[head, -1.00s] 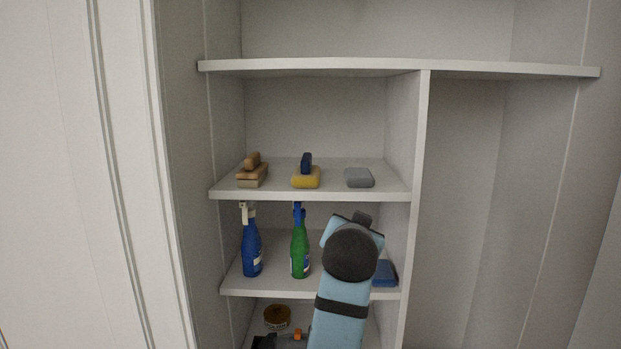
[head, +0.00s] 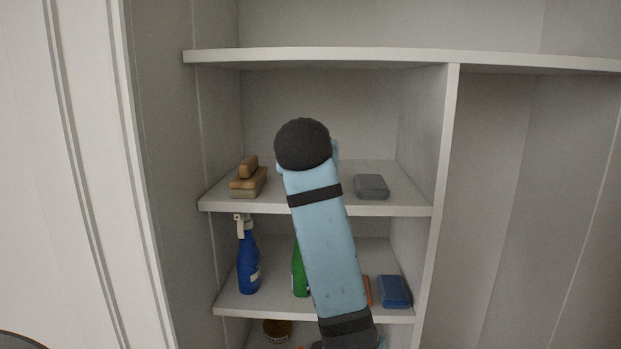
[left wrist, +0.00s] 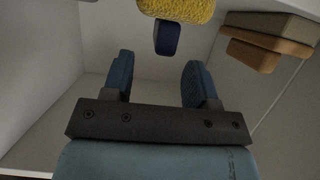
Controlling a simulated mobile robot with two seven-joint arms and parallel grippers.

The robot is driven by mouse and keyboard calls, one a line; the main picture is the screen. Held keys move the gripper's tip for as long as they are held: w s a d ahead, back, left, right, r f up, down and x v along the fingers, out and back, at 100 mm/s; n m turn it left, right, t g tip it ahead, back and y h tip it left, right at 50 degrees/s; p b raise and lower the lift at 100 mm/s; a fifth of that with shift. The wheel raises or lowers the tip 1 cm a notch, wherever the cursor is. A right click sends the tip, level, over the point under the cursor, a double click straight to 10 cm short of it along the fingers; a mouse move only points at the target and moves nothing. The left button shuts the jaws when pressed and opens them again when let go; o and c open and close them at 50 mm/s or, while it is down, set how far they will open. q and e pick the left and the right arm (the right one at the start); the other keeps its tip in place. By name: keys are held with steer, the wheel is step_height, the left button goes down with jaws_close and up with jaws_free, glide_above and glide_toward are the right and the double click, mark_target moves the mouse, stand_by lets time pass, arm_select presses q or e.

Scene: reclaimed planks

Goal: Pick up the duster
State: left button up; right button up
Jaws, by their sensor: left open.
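The duster, a fuzzy yellow pad (left wrist: 178,9) with a dark blue handle (left wrist: 166,38), shows at the top edge of the left wrist view. My left gripper (left wrist: 158,80) is open and empty, with its two blue fingers apart. The duster lies ahead of the fingertips, its handle roughly in line with the gap between them, and nothing touches it. In the head view my arm hides both the duster and the gripper. My right gripper is not in view.
A wooden brush (head: 248,181) and a grey block (head: 371,187) sit on the same shelf (head: 405,208), left and right of my arm. Below stand a blue bottle (head: 248,264), a partly hidden green bottle (head: 299,271) and a blue block (head: 394,291). Another shelf (head: 320,58) lies above.

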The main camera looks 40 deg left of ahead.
arm_select(q)
steer(key=shift+w+a+f, duration=0.2)
steer(key=shift+w+a, duration=0.3)
steer(key=shift+w+a+p, duration=0.25)
steer(key=shift+p, duration=0.1)
steer(key=x, duration=0.1)
steer(key=p+x, duration=0.1)
steer(key=x, duration=0.1)
steer(key=shift+w+a+r, duration=0.1)
steer(key=shift+w+a, duration=0.05)
steer(key=shift+a, duration=0.2)
steer(key=shift+w+a+f, duration=0.2)
steer(key=shift+w+a, duration=0.05)
steer(key=shift+w, duration=0.05)
steer(key=shift+c, duration=0.2)
steer(key=shift+d, duration=0.1)
steer(key=c, duration=0.3)
jaws_close()
